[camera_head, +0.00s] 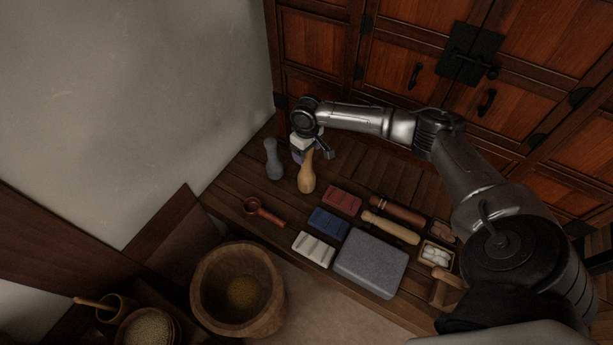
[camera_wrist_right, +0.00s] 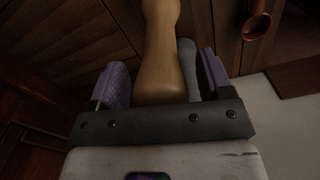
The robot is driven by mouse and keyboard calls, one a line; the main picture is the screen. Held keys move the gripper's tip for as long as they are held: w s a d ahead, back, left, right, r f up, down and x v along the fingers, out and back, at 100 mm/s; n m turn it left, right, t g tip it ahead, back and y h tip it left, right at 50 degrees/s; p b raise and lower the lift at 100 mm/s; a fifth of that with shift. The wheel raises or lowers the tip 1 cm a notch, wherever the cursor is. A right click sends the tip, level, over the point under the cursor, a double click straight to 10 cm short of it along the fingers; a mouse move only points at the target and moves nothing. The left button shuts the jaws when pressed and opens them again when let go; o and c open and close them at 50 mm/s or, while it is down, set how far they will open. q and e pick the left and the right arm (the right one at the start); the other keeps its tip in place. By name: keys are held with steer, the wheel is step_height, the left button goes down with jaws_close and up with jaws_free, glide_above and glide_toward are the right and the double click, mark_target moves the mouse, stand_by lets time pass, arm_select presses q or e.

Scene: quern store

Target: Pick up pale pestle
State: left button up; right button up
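The pale pestle, a tan wooden piece with a narrow neck and a rounded thick end (camera_head: 307,178), stands on the dark bench near its left end. My right gripper (camera_head: 313,152) is at its upper part. In the right wrist view the pestle (camera_wrist_right: 161,55) lies between the two purple finger pads (camera_wrist_right: 160,82), with a gap on the right side. The fingers look open around it; I cannot tell whether the left pad touches. My left gripper is in neither view.
A grey pestle (camera_head: 273,160) stands close to the left. A red-brown scoop (camera_head: 264,213), several coloured blocks, a grey stone slab (camera_head: 371,262) and two wooden rollers (camera_head: 390,228) lie nearer. A large wooden mortar (camera_head: 207,285) stands in front; the cabinet (camera_head: 400,70) is behind.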

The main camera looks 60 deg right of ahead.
steer(key=c, duration=1)
steer(key=shift+r, duration=0.1)
steer(key=shift+c, duration=0.3)
